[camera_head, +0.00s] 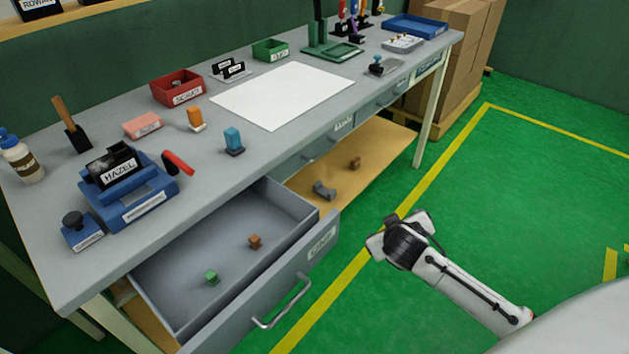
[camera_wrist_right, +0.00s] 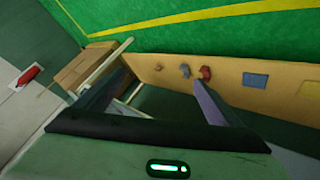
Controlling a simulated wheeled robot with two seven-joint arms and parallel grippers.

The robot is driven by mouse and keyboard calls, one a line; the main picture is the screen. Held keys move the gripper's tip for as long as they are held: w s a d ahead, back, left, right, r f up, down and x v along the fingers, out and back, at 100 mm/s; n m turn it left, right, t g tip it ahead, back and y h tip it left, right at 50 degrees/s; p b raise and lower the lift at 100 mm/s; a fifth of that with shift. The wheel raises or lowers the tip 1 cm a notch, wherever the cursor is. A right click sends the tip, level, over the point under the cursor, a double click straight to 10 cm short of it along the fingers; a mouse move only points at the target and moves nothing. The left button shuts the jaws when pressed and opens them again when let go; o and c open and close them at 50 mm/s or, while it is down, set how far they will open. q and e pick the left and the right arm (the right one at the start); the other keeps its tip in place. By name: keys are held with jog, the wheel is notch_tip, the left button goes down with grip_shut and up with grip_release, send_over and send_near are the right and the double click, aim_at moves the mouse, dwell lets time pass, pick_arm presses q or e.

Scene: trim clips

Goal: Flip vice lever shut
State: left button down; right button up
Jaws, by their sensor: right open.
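The blue vice (camera_head: 138,205) stands on the left part of the workbench. A black plate labelled HAZEL (camera_head: 118,166) sits upright in it. Its red lever (camera_head: 178,163) sticks up at a slant on the vice's right side. My right gripper (camera_head: 397,235) is out over the green floor, right of the bench and well away from the lever. In the right wrist view its two fingers (camera_wrist_right: 158,82) are spread with nothing between them. A red object on a pale surface (camera_wrist_right: 28,75) shows at that view's left edge; I cannot tell what it is. My left gripper is out of view.
An open drawer (camera_head: 318,240) juts out below the vice, holding a green and a brown block. A stamp (camera_head: 81,232), orange block (camera_head: 195,117) and blue block (camera_head: 233,140) stand near the vice. The lower shelf (camera_head: 385,150) holds small parts. The floor beside my arm is clear.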

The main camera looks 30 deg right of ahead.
jog(key=s+a+f+n+y, duration=0.2)
jog(key=s+a+f+y, duration=0.3)
jog(key=a+f, duration=0.5)
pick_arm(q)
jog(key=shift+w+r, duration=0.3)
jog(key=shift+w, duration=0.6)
pick_arm(e)
jog(key=s+a+t+y, duration=0.1)
jog(key=s+a+y, duration=0.2)
jog(key=s+a, duration=0.8)
jog(key=a+f, duration=0.1)
jog(key=a, duration=0.2)
jog(key=shift+s+a+n+t+y, duration=0.25)
jog(key=shift+a+n+t+y, duration=0.05)
jog(key=shift+a, duration=0.05)
